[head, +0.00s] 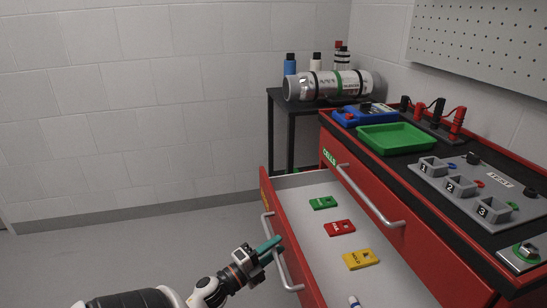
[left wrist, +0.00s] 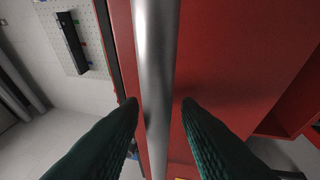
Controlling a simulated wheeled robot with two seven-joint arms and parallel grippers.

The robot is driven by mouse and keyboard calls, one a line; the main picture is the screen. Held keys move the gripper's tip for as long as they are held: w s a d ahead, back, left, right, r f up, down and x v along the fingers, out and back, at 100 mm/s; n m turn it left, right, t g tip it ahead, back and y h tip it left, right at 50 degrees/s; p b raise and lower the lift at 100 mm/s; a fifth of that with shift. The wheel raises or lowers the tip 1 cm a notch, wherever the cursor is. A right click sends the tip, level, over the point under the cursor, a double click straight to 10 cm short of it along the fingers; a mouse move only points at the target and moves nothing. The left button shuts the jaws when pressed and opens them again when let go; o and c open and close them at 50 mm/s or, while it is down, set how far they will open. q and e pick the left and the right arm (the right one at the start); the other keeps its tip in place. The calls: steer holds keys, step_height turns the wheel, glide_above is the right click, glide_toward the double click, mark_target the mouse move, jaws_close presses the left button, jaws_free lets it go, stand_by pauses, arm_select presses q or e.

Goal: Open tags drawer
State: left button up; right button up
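The tags drawer, with a red front (head: 277,208) and an orange label at its far end, stands pulled out. Its pale floor shows a green tag (head: 323,203), a red tag (head: 340,228) and a yellow tag (head: 360,259). My left gripper (head: 273,249) is at the middle of the drawer's silver handle (head: 290,275). In the left wrist view the handle (left wrist: 155,60) runs between the two dark green fingers (left wrist: 160,108), with a small gap at least on the right side. The gripper looks open around the handle. My right gripper is not in view.
Above is a shut drawer labelled CELLS (head: 329,157) with its own silver handle (head: 370,196). The worktop holds a green tray (head: 396,138) and a grey numbered test block (head: 475,190). A black side table (head: 277,97) stands behind. The floor at left is clear.

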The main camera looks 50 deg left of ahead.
arm_select(q)
steer(key=s+f, duration=0.2)
steer(key=s, duration=1)
steer(key=shift+p, duration=0.3)
steer(key=shift+w+f, duration=0.1)
